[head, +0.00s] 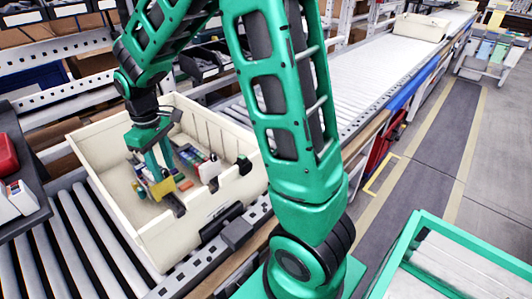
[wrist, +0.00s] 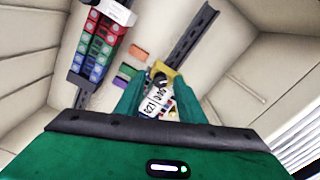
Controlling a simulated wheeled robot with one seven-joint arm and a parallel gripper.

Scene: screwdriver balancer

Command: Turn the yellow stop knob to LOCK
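My gripper (head: 155,172) reaches down into a cream bin (head: 100,181) on the roller conveyor. A yellow piece (head: 162,188) is at its fingertips; I cannot tell for sure that it is the stop knob. In the wrist view, the two green fingers of my gripper (wrist: 162,90) stand apart. The yellow piece (wrist: 174,76) shows between and just beyond their tips, with a black round part against it. A white label with black digits (wrist: 152,103) lies between the fingers. Whether the fingers press on the yellow piece is unclear. No LOCK mark is readable.
A dark rail (wrist: 192,36) runs along the bin floor beyond the yellow piece. A rack of red, green and blue parts (wrist: 97,46) and an orange block (wrist: 138,52) lie nearby. The bin walls stand close around my gripper. Bare bin floor lies to the left in the head view.

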